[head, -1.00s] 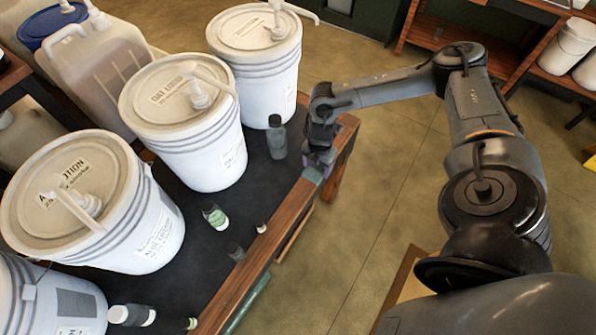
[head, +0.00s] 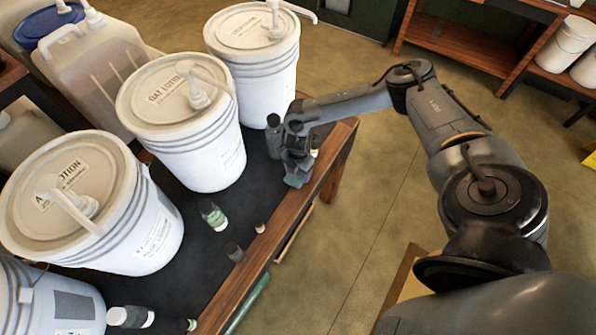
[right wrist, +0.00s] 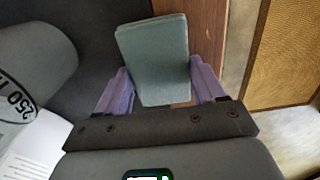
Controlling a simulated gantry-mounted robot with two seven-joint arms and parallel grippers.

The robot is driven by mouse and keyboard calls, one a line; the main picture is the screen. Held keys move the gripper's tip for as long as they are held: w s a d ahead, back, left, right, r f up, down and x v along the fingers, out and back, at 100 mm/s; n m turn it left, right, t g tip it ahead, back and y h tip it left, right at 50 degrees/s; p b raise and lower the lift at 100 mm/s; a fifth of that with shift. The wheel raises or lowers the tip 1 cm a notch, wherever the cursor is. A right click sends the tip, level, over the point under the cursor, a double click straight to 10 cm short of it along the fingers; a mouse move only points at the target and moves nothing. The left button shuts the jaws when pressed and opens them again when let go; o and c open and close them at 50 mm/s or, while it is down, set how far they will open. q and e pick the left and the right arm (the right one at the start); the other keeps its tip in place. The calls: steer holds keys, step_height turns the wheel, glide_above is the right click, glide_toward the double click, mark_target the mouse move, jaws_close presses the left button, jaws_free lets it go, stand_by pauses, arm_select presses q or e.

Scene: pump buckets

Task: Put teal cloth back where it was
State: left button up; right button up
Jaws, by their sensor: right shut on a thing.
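The teal cloth (right wrist: 153,60) shows in the right wrist view as a folded, flat grey-teal block. It sits between the purple fingers of my right gripper (right wrist: 163,86), which is shut on it. In the head view my right gripper (head: 297,172) points down over the far right part of the table, close to the wooden edge. I cannot tell whether the cloth touches the table. My left gripper is not in view.
White pump buckets (head: 180,135) stand in a row left of the gripper. A dark bottle (head: 273,137) stands just behind it. Small bottles, one with a green label (head: 213,215), are nearer along the wooden table edge (head: 262,240). The table's dark top has little free room.

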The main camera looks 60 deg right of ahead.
mark_target(299, 173)
steer(key=o, duration=1)
steer(key=shift+c, duration=0.2)
steer(key=shift+o, duration=0.7)
step_height(299, 173, up, 12)
steer(key=p, duration=0.1)
steer(key=shift+s+r, duration=0.1)
